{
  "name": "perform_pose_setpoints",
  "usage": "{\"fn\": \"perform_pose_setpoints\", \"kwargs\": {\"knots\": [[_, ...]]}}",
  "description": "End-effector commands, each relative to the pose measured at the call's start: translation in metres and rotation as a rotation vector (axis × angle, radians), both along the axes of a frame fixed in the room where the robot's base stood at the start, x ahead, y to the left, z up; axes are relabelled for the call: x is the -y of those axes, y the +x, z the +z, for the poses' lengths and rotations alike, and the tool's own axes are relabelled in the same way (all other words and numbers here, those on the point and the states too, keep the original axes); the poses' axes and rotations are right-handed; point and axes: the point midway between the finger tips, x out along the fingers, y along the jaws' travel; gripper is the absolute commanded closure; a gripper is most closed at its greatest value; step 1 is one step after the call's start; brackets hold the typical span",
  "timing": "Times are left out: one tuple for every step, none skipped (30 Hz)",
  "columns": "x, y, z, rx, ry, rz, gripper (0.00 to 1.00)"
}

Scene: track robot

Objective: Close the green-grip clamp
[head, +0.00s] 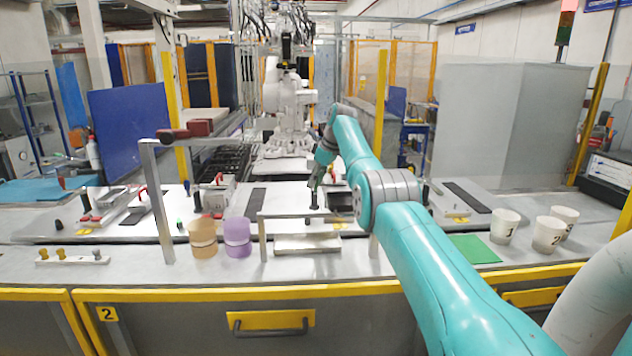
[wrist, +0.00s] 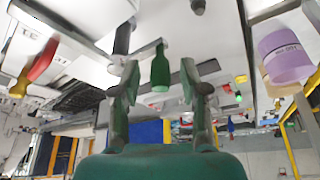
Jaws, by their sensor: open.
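The clamp's green grip (wrist: 160,72) shows in the wrist view, bottle-shaped, on a pale metal bar. My gripper (wrist: 159,84) is open, with one finger on each side of the grip and a visible gap on both sides. I see no contact. I cannot make out the green grip there; my gripper and arm are in front of that area.
A metal frame (head: 158,200) stands at left and a lower one (head: 262,240) near the middle. An orange cup (head: 202,238) and a purple cup (head: 237,238) stand between them. Red-handled clamps (head: 218,182) are at left. White numbered cups (head: 504,226) and a green mat (head: 474,248) are at right.

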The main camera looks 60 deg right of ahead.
Motion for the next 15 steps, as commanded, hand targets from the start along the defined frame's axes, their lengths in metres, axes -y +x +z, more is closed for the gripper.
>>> {"fn": "perform_pose_setpoints", "kwargs": {"knots": [[0.001, -0.002, 0.005, 0.001, -0.002, -0.001, 0.56], [0.001, -0.003, 0.008, 0.002, -0.003, -0.001, 0.56], [0.001, -0.005, 0.013, 0.003, -0.003, -0.001, 0.56], [0.002, -0.007, 0.018, 0.002, -0.002, -0.002, 0.56], [0.002, -0.009, 0.023, 0.003, -0.003, -0.002, 0.56], [0.002, -0.012, 0.030, 0.002, -0.003, -0.001, 0.56], [0.002, -0.014, 0.036, 0.003, -0.003, -0.002, 0.56], [0.002, -0.017, 0.042, 0.003, -0.003, -0.002, 0.56], [0.002, -0.020, 0.049, 0.003, -0.003, -0.001, 0.56], [0.002, -0.022, 0.055, 0.003, -0.003, -0.001, 0.56], [0.002, -0.025, 0.060, 0.002, -0.002, -0.001, 0.56], [0.003, -0.028, 0.068, 0.002, -0.003, -0.001, 0.56], [0.003, -0.030, 0.073, 0.003, -0.003, -0.001, 0.56], [0.003, -0.032, 0.078, 0.002, -0.003, -0.001, 0.56], [0.003, -0.035, 0.083, 0.002, -0.003, -0.001, 0.56]]}}
